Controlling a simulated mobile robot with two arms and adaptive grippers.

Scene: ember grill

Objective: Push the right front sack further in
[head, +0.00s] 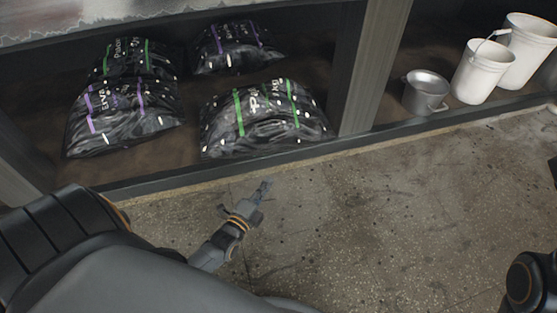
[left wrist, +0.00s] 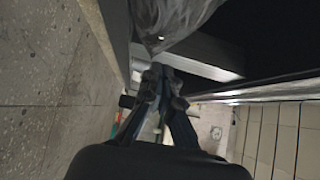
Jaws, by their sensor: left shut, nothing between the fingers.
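The right front sack (head: 265,120) is black plastic with green stripes and lies on the low shelf, close behind its front edge, left of the wooden post. My left gripper (head: 265,186) is shut and empty in front of the shelf edge, below the sack in the head view and apart from it. In the left wrist view the shut fingers (left wrist: 161,72) point towards a grey plastic sack end (left wrist: 170,20) at the top. I cannot tell from that view how wide the gap is. My right gripper is not in view.
A purple-striped sack (head: 125,115) lies to the left, with two more sacks behind. The shelf's front lip (head: 180,182) and the post (head: 372,70) bound the bay. A metal bucket (head: 425,92) and white buckets (head: 482,70) stand to the right. The floor (head: 380,200) in front is clear.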

